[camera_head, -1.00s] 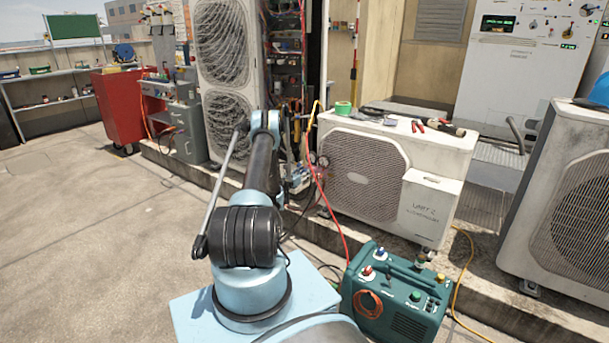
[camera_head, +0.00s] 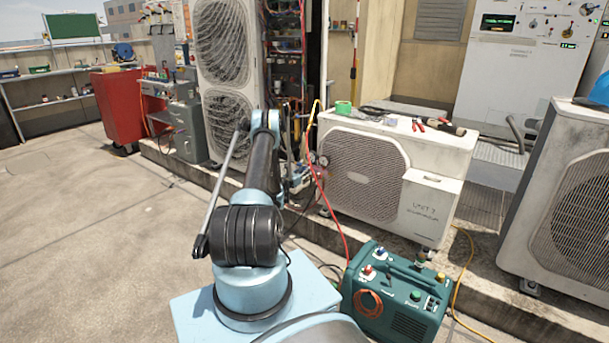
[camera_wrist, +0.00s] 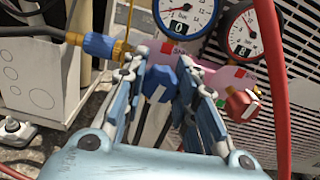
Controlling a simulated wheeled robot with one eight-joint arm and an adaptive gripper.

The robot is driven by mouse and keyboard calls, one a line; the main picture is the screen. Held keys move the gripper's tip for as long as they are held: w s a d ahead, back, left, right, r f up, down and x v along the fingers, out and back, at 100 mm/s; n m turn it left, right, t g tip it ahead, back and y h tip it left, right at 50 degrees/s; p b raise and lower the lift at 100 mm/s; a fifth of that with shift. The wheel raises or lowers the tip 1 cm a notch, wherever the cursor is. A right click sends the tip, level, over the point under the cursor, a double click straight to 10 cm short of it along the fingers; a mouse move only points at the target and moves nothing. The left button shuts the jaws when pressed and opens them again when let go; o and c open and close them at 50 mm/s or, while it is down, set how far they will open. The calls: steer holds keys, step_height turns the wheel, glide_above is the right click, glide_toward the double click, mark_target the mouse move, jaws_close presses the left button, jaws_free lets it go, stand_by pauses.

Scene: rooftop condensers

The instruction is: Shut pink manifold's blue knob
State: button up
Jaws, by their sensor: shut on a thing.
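In the wrist view the pink manifold (camera_wrist: 224,75) sits under two round gauges, with its blue knob (camera_wrist: 158,82) facing me. My gripper (camera_wrist: 160,80) has one finger on each side of the blue knob and is shut on it. The gripper hides parts of the manifold body. A red knob (camera_wrist: 241,104) is at the manifold's right end. In the head view my arm hides the gripper and most of the manifold; one gauge (camera_head: 323,160) shows beside the unit.
A red hose (camera_wrist: 272,70) hangs close to the right finger. A blue hose fitting (camera_wrist: 100,45) sits at upper left. The white condenser unit (camera_head: 438,150) stands behind the manifold. A green machine (camera_head: 385,325) stands on the floor at front right.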

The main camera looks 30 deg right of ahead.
steer(key=m, duration=0.3)
steer(key=shift+m, duration=0.4)
steer(key=m, duration=0.4)
steer(key=shift+m, duration=0.3)
steer(key=shift+o, duration=0.2)
steer(key=m, duration=0.4)
steer(key=shift+s+f+m, duration=0.1)
steer(key=shift+m, duration=0.2)
steer(key=m, duration=0.4)
steer(key=shift+m, duration=0.3)
steer(key=m, duration=0.3)
steer(key=shift+m, duration=0.3)
steer(key=m, duration=0.4)
steer(key=shift+s+f+m, duration=0.1)
steer(key=shift+m, duration=0.2)
steer(key=m, duration=0.4)
steer(key=shift+m, duration=1.9)
